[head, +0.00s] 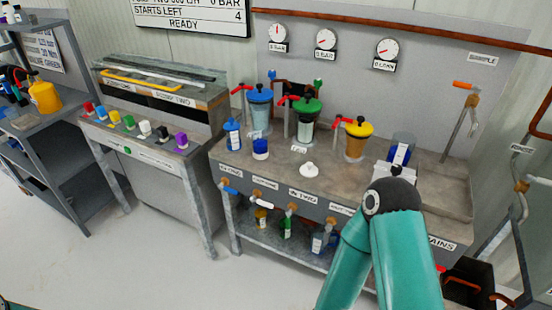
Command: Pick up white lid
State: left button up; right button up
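A small white lid (309,170) with a raised knob lies on the grey bench top (277,177), near its front edge and in front of the green-topped vessel (306,117). Nothing touches it from above. A teal arm of mine rises from the bottom right, and its dark joint ends over the bench to the right of the lid. I cannot make out that arm's gripper; it is hidden beyond the joint. My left gripper is not in view.
Blue-topped (259,107) and yellow-topped (355,138) vessels stand behind the lid, with red-handled valves. A blue bottle (233,133) and a blue-white jar (260,149) stand left of it. A clear blue container (402,149) stands right. Valves line the bench front.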

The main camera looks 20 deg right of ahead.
aim_at(308, 170)
jog(key=u, duration=0.05)
jog(key=i, duration=0.9)
jog(key=z, duration=0.4)
